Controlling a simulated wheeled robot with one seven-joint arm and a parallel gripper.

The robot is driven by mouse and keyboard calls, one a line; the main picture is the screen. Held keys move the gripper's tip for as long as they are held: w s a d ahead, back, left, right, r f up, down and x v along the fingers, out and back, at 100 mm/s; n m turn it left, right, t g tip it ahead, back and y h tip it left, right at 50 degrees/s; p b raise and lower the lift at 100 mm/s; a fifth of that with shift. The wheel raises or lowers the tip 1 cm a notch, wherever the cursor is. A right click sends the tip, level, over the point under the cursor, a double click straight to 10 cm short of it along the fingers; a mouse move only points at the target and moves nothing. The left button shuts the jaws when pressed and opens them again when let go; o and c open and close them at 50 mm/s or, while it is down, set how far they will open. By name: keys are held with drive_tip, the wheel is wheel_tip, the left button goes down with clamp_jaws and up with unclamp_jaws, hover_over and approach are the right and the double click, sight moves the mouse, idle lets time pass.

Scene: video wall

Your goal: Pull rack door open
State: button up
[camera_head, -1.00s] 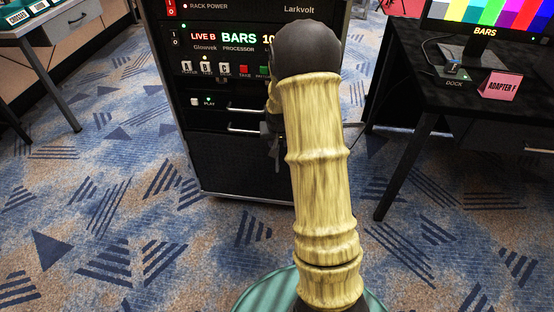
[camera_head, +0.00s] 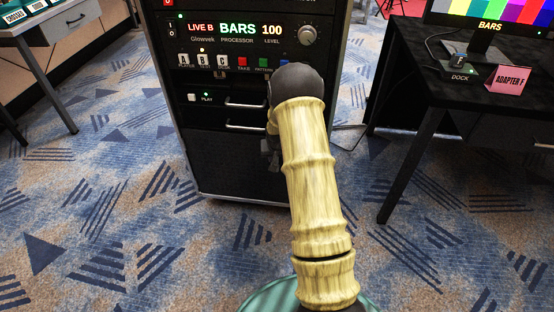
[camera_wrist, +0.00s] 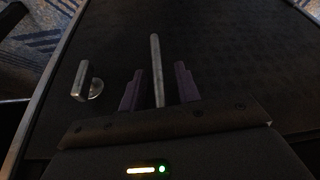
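The rack (camera_head: 190,140) stands ahead in the head view, with a dark panel (camera_head: 232,165) at its bottom. In the wrist view a dark, finely textured panel (camera_wrist: 235,55), likely the rack door, fills most of the picture. A straight silver bar handle (camera_wrist: 155,50) shows against it. My gripper (camera_wrist: 159,68) is open, its two purple fingers on either side of the bar, with a visible gap on each side. A short silver latch or knob (camera_wrist: 82,80) sits left of the fingers. In the head view my arm hides most of the gripper.
Two drawer handles (camera_head: 246,126) cross the rack above the bottom panel. A black desk (camera_head: 415,100) with a monitor, a dock and a pink card (camera_head: 508,79) stands right. Another table (camera_head: 50,40) is at the upper left. Patterned carpet (camera_head: 100,190) is clear in front.

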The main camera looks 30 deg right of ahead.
clamp_jaws()
idle(0.4)
